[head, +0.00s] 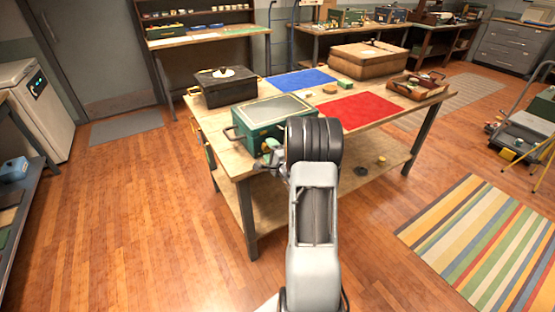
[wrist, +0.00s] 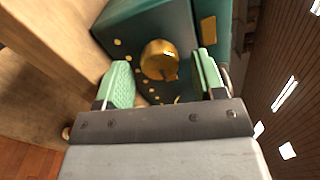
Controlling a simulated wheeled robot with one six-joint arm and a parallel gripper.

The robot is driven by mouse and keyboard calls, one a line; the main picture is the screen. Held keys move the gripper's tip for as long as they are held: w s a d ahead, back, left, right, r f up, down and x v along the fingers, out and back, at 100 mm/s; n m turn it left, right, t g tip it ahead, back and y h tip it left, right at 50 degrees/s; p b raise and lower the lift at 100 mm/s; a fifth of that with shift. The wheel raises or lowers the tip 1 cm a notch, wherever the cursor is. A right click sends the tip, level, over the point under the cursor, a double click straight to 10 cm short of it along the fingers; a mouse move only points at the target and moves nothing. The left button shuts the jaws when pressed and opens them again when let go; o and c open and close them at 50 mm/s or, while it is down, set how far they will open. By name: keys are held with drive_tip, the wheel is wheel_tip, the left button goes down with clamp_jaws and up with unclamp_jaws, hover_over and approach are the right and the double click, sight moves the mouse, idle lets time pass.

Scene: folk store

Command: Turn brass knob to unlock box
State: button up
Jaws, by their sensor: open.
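A green box (head: 270,111) with a pale-bordered lid sits at the near left of the wooden table. In the wrist view, a round brass knob (wrist: 159,60) stands out from the face of the green box (wrist: 135,20), with small brass dots around it. My gripper (wrist: 162,80) is open, with one green-padded finger on each side of the knob. I see space between the pads and the knob, mostly on the left. In the head view my arm hides the knob, and my gripper (head: 272,152) shows only in part by the box's front.
The wooden table (head: 222,122) also holds a black case (head: 222,90), a blue mat (head: 302,80), a red mat (head: 360,111), a brown case (head: 366,61) and a wooden tray (head: 418,88). Open floor lies left of the table. A striped rug (head: 478,240) lies at the right.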

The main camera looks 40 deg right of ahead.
drive_tip(key=s+a, duration=0.1)
drive_tip(key=s, duration=1.2)
drive_tip(key=shift+a+f, duration=0.2)
drive_tip(key=shift+a, duration=0.15)
